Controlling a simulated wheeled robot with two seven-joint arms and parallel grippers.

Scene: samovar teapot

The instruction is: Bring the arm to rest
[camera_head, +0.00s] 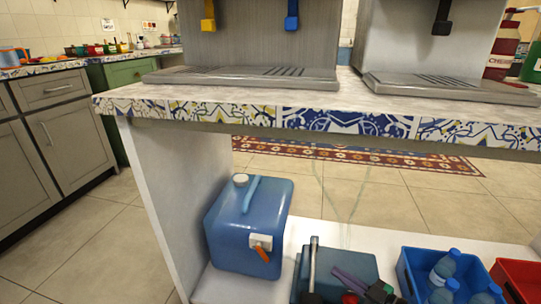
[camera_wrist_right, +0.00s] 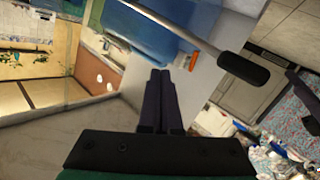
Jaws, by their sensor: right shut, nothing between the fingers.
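My right gripper (camera_head: 342,276) is low in the head view, in front of the shelf under the counter. Its dark purple fingers also show in the wrist view (camera_wrist_right: 160,88), side by side and touching, with nothing between them. Only the end of my right arm shows, cut off by the lower edge of the head view. My left gripper is not in view.
A rod with a black grip (camera_wrist_right: 245,68) is close to the fingers. A blue canister (camera_head: 245,230) and a blue crate with bottles (camera_head: 415,285) are on the lower shelf. The patterned counter edge (camera_head: 330,122) runs above; the floor (camera_head: 80,245) is clear at left.

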